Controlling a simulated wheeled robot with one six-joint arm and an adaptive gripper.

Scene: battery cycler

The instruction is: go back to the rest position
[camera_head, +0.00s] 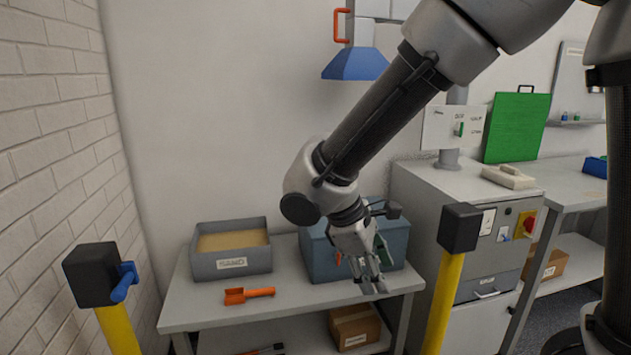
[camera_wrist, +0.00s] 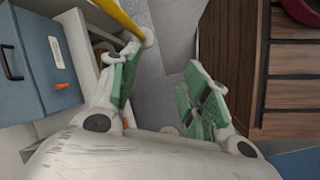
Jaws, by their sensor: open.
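My gripper (camera_head: 372,270) hangs from my arm in front of the blue-grey box on the table in the head view. In the wrist view my gripper (camera_wrist: 160,92) shows its two green-padded fingers spread apart, with nothing between them but grey floor. It is open and empty. My arm reaches down from the upper right of the head view.
A grey table (camera_head: 292,310) holds a sand bin (camera_head: 232,266), an orange scoop (camera_head: 248,295) and a blue-grey box (camera_head: 318,258). Yellow posts (camera_head: 443,300) stand in front. A grey cabinet (camera_head: 480,290) is at right. The wrist view shows brown wooden slats (camera_wrist: 290,92) at right.

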